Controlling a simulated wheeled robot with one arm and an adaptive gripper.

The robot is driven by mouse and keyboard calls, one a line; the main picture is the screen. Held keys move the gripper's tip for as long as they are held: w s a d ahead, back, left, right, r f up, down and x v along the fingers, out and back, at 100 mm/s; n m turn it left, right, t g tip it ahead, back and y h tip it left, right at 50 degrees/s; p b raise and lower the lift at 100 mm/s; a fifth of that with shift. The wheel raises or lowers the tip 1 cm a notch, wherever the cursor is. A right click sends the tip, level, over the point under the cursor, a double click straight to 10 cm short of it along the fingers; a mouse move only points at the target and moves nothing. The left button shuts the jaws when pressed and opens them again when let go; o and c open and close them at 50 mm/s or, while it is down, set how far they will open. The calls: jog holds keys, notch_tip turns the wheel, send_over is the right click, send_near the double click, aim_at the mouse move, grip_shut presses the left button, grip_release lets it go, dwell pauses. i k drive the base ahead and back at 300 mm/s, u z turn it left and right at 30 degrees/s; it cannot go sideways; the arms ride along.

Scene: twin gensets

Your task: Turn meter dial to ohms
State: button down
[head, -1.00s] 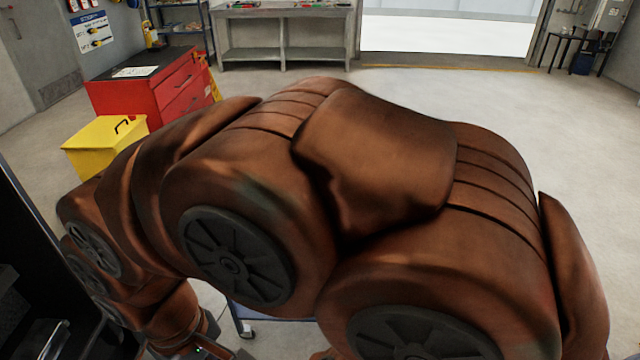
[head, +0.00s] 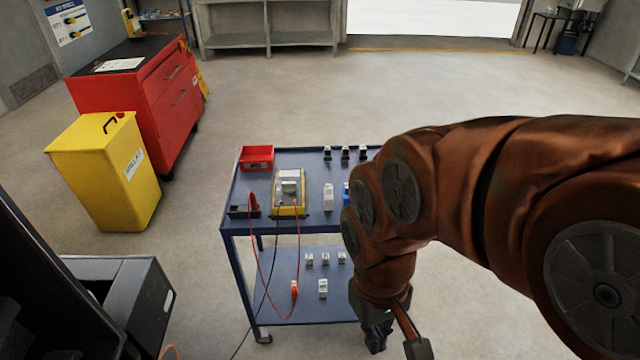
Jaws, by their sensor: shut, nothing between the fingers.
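The meter (head: 289,196), a yellow-edged device with a grey face, lies on the top of a blue cart (head: 240,205). Its dial is too small to read, so I cannot tell its setting. A red and a black lead hang from it over the cart's front edge. My gripper (head: 376,338) is shut and empty, pointing down at the lower right, apart from the meter and in front of the cart. My brown arm hides the cart's right side.
A red bin (head: 257,158), small white and black parts and a white bottle-like item (head: 328,196) share the cart top. A yellow bin (head: 100,170) and red tool cabinet (head: 165,95) stand left. A dark open box (head: 130,305) is at lower left. Floor behind the cart is clear.

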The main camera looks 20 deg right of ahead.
aim_at(287, 187)
jog(key=u, duration=0.5)
jog(key=k, duration=1.25)
jog(key=z, duration=0.2)
jog(key=i, duration=1.65)
jog(key=u, duration=0.45)
